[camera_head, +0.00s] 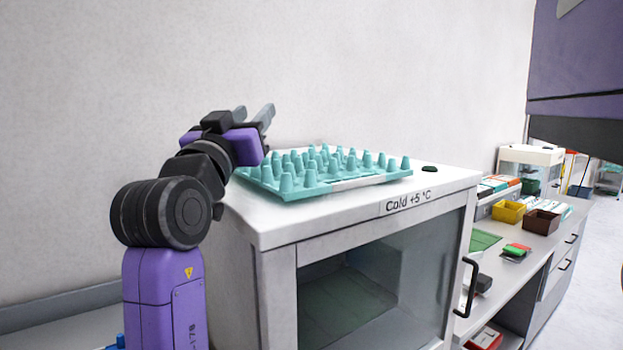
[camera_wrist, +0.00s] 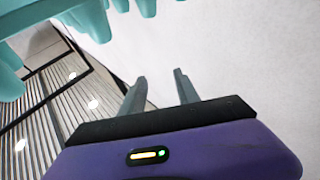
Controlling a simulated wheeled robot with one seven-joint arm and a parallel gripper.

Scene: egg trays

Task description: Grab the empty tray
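A teal egg tray (camera_head: 325,184) with upright cone-shaped posts lies flat on top of the white cold cabinet (camera_head: 245,208). I see no eggs in it. Part of the tray shows at the top left of the wrist view (camera_wrist: 62,12). My gripper (camera_head: 254,112) is raised at the tray's left end in the head view, with its fingers pointing up and to the right. In the wrist view my gripper (camera_wrist: 160,82) has its two fingers apart with nothing between them. The fingers are apart from the tray.
The cabinet has a glass door with a dark handle (camera_head: 466,288) and a "Cold +5 °C" label. A small dark green object (camera_head: 429,169) lies right of the tray. A counter at right holds a yellow bin (camera_head: 508,211) and a brown bin (camera_head: 541,222). A white wall stands behind.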

